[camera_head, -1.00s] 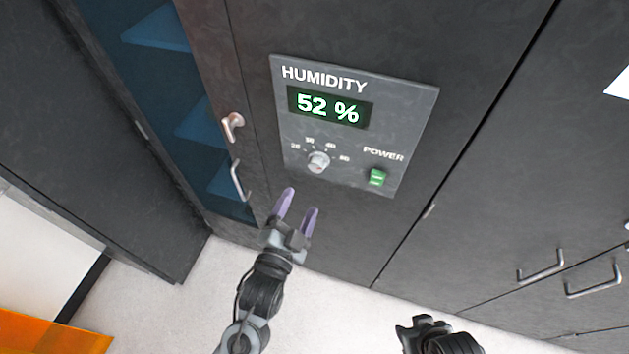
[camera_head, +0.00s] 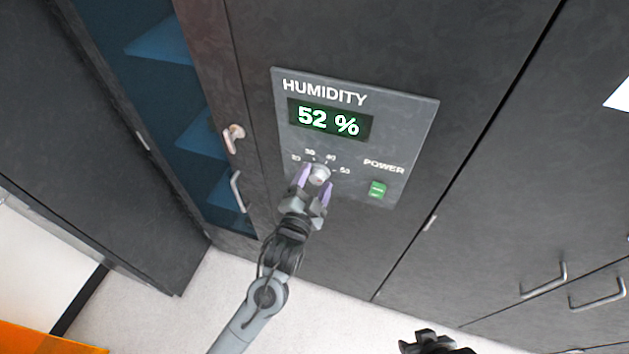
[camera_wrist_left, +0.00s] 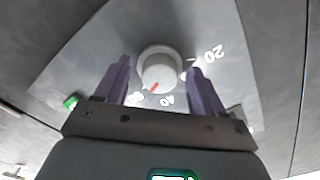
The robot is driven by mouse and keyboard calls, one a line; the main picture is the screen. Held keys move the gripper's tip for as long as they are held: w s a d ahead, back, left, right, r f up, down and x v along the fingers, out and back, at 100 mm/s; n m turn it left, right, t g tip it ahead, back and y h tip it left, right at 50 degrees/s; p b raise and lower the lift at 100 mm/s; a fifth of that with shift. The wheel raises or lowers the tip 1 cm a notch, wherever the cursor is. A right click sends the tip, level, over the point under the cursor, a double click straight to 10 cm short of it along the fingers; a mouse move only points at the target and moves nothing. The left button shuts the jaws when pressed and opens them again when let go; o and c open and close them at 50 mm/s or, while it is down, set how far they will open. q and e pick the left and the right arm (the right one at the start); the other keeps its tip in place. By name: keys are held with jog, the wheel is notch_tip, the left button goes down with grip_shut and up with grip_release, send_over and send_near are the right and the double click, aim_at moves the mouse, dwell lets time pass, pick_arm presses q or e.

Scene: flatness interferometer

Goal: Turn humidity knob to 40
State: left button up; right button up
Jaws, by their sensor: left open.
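The humidity knob (camera_head: 319,174) is a small round light-grey dial on the grey control panel (camera_head: 405,115). The display (camera_head: 329,120) above it reads 52 %. My left gripper (camera_head: 316,183) is open, with its purple fingers on either side of the knob. In the left wrist view, the knob (camera_wrist_left: 159,69) sits between the two spread fingers (camera_wrist_left: 160,80), with a gap visible at each side. Its red pointer mark is near the bottom, between the 40 and another number that is partly hidden. My right gripper (camera_head: 432,343) shows only partly at the bottom edge; its fingertips are not clear.
A green power switch (camera_head: 377,189) is to the right of the knob. A cabinet door handle (camera_head: 237,191) and a latch (camera_head: 233,138) are on the left, beside glass-fronted shelves. Drawer handles (camera_head: 545,281) are at the lower right.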

pick_arm(q)
jog(key=c, duration=1)
jog(key=shift+c, duration=0.2)
jog(key=shift+n+p, duration=0.9)
jog(key=shift+n, duration=0.3)
jog(key=n+p, duration=0.1)
jog(key=n, duration=0.1)
jog(key=shift+n, duration=0.3)
jog(key=shift+f+n+p, duration=0.2)
jog(key=shift+n+p, duration=0.75)
jog(key=shift+n, duration=0.95)
